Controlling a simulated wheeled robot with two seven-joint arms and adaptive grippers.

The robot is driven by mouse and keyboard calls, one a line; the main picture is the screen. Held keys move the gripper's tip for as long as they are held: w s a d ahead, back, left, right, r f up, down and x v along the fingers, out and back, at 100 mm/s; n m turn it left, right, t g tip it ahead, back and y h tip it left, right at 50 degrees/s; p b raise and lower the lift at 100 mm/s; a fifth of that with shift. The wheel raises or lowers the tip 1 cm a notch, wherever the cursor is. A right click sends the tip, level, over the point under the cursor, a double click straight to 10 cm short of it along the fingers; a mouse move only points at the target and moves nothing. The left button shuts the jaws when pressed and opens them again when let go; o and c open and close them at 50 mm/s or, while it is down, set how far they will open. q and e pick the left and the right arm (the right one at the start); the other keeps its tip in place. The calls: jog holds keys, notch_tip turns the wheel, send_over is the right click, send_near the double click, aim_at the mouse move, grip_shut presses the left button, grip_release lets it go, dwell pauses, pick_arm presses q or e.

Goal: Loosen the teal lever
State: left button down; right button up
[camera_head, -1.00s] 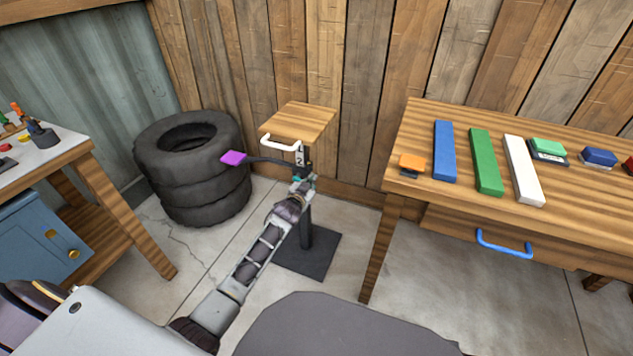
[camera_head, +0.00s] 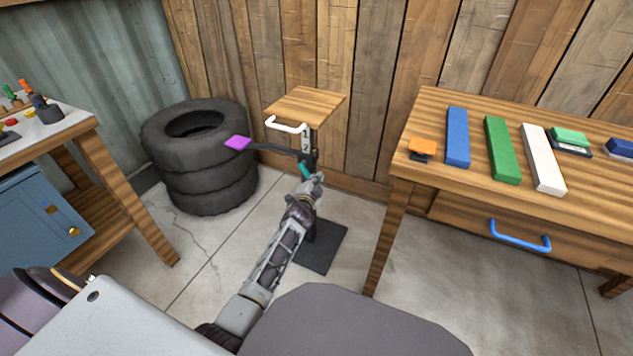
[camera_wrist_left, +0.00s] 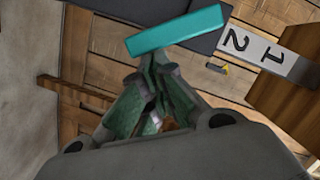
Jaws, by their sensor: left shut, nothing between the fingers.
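The teal lever (camera_wrist_left: 176,32) shows as a flat teal bar just beyond my left fingertips in the left wrist view. In the head view a small part of the teal lever (camera_head: 305,171) shows on the stand, just above my left gripper (camera_head: 314,184). My left gripper (camera_wrist_left: 158,62) is shut with nothing between its fingers, its tips at or very near the bar's lower edge; I cannot tell whether they touch. The stand carries a small wooden top (camera_head: 306,104), a white handle (camera_head: 287,126) and a plate marked 1 and 2 (camera_wrist_left: 256,48). My right gripper is not in view.
A dark arm with a purple pad (camera_head: 238,142) sticks out left from the stand, near stacked tyres (camera_head: 200,185). A wooden table (camera_head: 470,200) with coloured blocks stands right. The stand's black base (camera_head: 322,252) is on the floor.

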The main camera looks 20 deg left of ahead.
pick_arm(q)
jog(key=shift+m, duration=0.6)
jog(key=shift+a+f+b, duration=0.7)
jog(key=shift+f, duration=0.25)
jog(key=shift+a+f+b, duration=0.65)
jog(key=shift+a+f, duration=0.05)
jog(key=shift+f, duration=0.25)
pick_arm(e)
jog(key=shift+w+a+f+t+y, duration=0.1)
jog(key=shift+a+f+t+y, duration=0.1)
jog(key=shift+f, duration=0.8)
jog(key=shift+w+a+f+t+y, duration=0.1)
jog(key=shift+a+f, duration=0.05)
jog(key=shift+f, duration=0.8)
